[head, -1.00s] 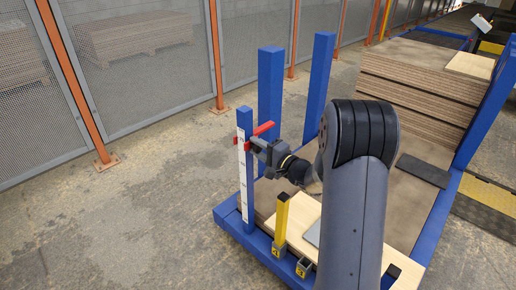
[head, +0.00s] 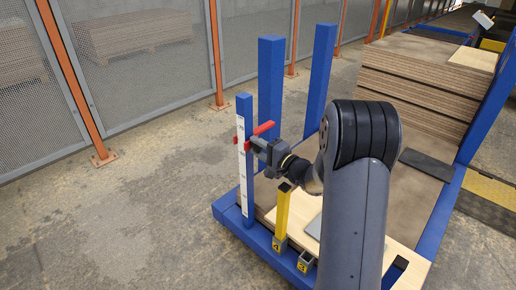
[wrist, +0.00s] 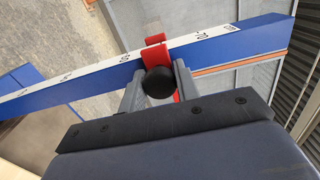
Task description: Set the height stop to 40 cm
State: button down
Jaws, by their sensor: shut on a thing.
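The height stop (head: 263,128) is a red clamp with a red arm, on a blue post (head: 246,104) with a white scale (head: 242,180) down one face. In the head view it sits on the upper part of the post. The stop also shows in the wrist view (wrist: 155,40), with a round black knob (wrist: 160,83) towards my gripper. My gripper (wrist: 159,84) is shut on that knob, one finger on each side. Scale marks show on both sides of the stop, but I cannot read its exact height. My gripper (head: 257,147) partly hides the stop in the head view.
A yellow post (head: 282,215) stands close below my wrist, beside an empty socket (head: 305,262). Two taller blue posts (head: 271,80) rise behind. Stacked boards (head: 420,85) lie at the back right. Mesh fencing (head: 110,60) runs behind; the floor left is clear.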

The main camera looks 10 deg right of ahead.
dwell(0.3)
jog(key=c, duration=1.1)
grip_release()
jog(key=shift+s+d, duration=0.1)
jog(key=p+v, duration=0.2)
jog(key=v, duration=0.8)
jog(key=shift+s+d, duration=0.2)
jog(key=shift+s, duration=0.1)
